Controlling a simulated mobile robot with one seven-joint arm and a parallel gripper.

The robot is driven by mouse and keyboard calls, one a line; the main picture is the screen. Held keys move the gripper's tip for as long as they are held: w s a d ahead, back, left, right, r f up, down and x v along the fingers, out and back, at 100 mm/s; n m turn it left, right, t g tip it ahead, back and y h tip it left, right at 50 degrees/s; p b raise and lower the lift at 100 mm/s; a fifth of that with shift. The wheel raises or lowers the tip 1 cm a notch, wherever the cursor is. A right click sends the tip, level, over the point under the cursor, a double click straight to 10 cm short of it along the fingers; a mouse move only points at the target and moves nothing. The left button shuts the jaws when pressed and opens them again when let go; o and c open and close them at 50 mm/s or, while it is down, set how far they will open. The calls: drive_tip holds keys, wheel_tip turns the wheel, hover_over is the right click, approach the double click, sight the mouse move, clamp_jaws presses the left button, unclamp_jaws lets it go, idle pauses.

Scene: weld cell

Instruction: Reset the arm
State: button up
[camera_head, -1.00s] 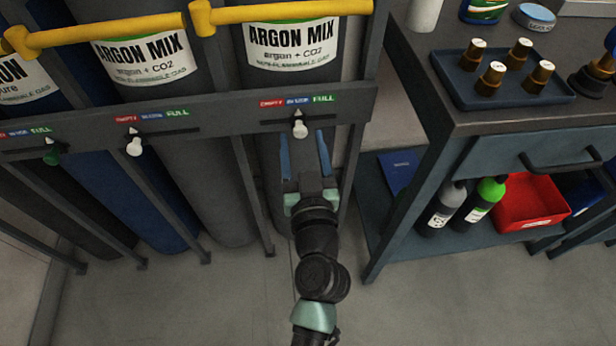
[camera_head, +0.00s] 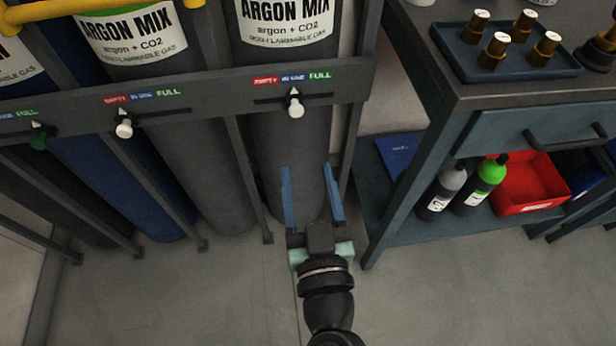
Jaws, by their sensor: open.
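My gripper (camera_head: 307,168) is open, with its two blue fingers spread apart and nothing between them. It points up the picture, in front of the lower part of the right-hand gas cylinder (camera_head: 289,155). Its fingertips lie below the white slider knob (camera_head: 296,109) on the rack's crossbar in the picture. Whether the fingers touch the cylinder cannot be told. My arm runs down from the gripper to the bottom edge of the picture.
A cylinder rack (camera_head: 200,103) with slider knobs fills the left. A workbench (camera_head: 480,98) stands at right, with a blue tray (camera_head: 470,64) of brass fittings on top and bottles (camera_head: 441,192) and a red bin (camera_head: 533,184) on its shelf. Floor (camera_head: 190,300) at lower left is clear.

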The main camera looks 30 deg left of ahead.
drive_tip(key=w+d+r+t+h, duration=0.1)
drive_tip(key=w+d+r+t, duration=0.15)
drive_tip(key=r, duration=0.65)
drive_tip(key=w+d+r+t, duration=0.1)
drive_tip(key=w+r, duration=0.2)
drive_tip(key=r, duration=0.5)
drive_tip(key=w+d+r+t+h, duration=0.1)
drive_tip(key=w+r+t, duration=0.1)
drive_tip(key=r, duration=0.7)
drive_tip(key=s+d+r+m+t+h, duration=0.3)
drive_tip(key=d+r+h, duration=0.1)
drive_tip(key=r, duration=0.6)
drive_tip(key=s+d+r+m+t+h, duration=0.4)
drive_tip(key=r, duration=0.6)
wheel_tip(320, 180, up, 34)
drive_tip(key=p, duration=3.4)
drive_tip(key=shift+w+r, duration=0.15)
drive_tip(key=shift+c, duration=0.8)
drive_tip(key=shift+a, duration=0.1)
